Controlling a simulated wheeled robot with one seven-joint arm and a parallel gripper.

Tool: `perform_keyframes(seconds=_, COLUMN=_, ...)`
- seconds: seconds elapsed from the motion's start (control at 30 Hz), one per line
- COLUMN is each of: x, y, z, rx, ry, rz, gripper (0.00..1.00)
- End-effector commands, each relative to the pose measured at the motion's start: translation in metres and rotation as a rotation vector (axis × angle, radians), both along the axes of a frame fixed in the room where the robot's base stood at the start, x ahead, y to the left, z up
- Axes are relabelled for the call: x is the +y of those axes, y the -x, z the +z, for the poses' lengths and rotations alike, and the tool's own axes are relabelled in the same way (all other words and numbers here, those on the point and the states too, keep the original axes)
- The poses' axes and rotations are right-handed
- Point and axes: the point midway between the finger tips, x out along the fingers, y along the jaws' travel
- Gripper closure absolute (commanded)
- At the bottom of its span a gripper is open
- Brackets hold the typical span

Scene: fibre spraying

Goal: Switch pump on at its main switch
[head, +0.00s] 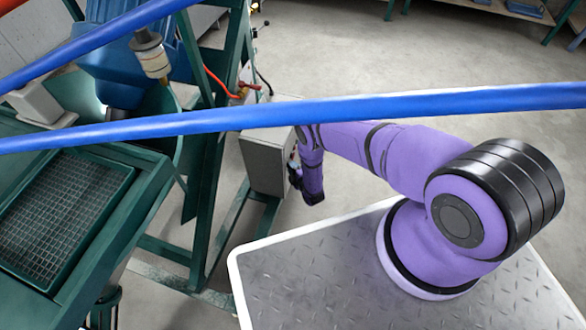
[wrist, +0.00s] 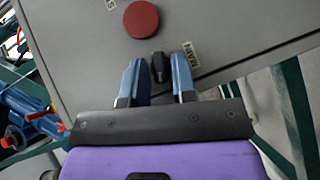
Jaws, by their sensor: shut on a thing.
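The grey control box (wrist: 85,55) fills much of the wrist view. Its black main switch (wrist: 158,67) is a small knob beside a label reading MAIN (wrist: 191,54). My gripper (wrist: 157,77) has its two blue fingers on either side of this knob and is shut on it. In the head view the control box (head: 266,165) hangs on the green frame, and my purple arm reaches to its right side. The switch and my fingertips are hidden there.
A round red button (wrist: 141,19) sits on the box close to the switch. Blue hoses (head: 400,105) cross the head view in front of my arm. Green frame posts (head: 205,200) stand left of the box. Open floor lies behind my arm.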

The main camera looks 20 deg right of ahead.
Motion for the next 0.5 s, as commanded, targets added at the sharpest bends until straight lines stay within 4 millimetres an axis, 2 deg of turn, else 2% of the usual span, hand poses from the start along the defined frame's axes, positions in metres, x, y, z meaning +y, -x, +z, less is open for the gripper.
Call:
perform_keyframes(seconds=0.27, x=-0.0001, y=-0.0006, z=0.0019, rx=0.081, ry=-0.058, rz=0.000, gripper=0.98)
perform_keyframes(seconds=0.5, x=-0.0011, y=-0.0018, z=0.0044, rx=0.236, ry=-0.169, rz=0.001, gripper=0.98)
